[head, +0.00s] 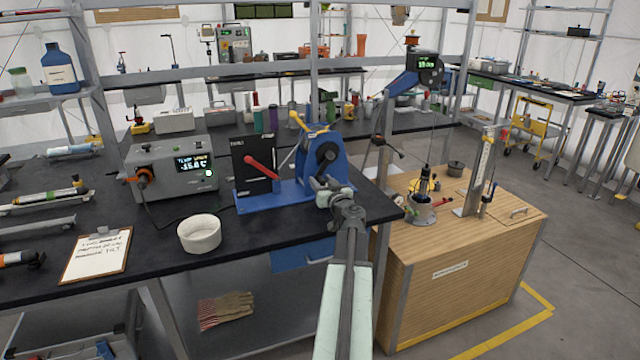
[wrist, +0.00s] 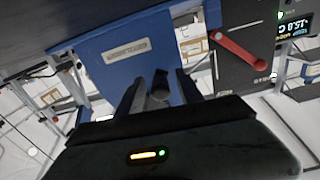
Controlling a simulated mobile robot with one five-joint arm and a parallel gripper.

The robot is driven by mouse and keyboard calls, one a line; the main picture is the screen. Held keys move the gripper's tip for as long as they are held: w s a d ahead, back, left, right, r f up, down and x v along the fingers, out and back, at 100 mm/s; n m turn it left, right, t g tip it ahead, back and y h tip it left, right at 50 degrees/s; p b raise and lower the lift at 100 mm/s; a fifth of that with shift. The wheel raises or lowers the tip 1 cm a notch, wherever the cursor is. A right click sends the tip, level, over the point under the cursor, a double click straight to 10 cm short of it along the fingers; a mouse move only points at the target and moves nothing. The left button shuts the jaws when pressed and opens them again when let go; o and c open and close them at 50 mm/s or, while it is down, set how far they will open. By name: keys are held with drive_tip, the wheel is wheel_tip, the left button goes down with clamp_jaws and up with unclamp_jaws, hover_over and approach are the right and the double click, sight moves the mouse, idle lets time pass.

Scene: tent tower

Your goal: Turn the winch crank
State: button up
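A blue machine (head: 325,148) with a round black hub stands on the dark bench. A yellow-ended lever (head: 296,121) rises at its left. A grey post on the right has a bent rod with a black knob (head: 376,138). I cannot tell for certain which of these is the winch crank. My gripper (head: 327,183) is in front of the blue machine, low beside its base. A small dark piece (wrist: 159,87) shows between the fingers, with no clear contact.
A black panel with a red lever (head: 261,167) stands left of the blue machine. A grey box with a display (head: 170,168), a white bowl (head: 199,233) and a clipboard (head: 97,254) are further left. A wooden cabinet (head: 460,285) is at the right.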

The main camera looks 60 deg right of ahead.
drive_tip(key=shift+s+a, duration=0.1)
drive_tip(key=v, duration=0.7)
drive_tip(key=shift+s+a, duration=0.2)
drive_tip(key=shift+s, duration=0.05)
